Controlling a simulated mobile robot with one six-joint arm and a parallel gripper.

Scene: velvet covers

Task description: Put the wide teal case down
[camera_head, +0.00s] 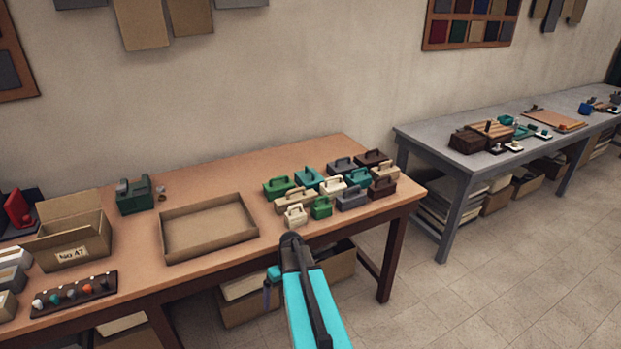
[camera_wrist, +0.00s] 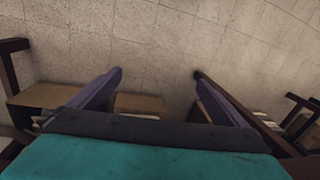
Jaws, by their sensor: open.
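Two teal cases with handles stand in the group on the brown wooden table: one teal case (camera_head: 308,180) in the back row, and another teal case (camera_head: 358,178) further right. I cannot tell for sure which is the wide one. My gripper (camera_wrist: 158,76) is open in the wrist view, with nothing between its two purple fingers. It points down past the table's front edge at the floor. In the head view my arm reaches up from the bottom, in front of the table, and the gripper is mostly hidden behind it.
Green, grey, cream and brown cases crowd around the teal ones. An empty shallow cardboard tray (camera_head: 208,251) lies to their left. An open box (camera_head: 70,255) and a dark rack (camera_head: 74,294) stand further left. Boxes sit under the table. A grey table (camera_head: 425,142) stands right.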

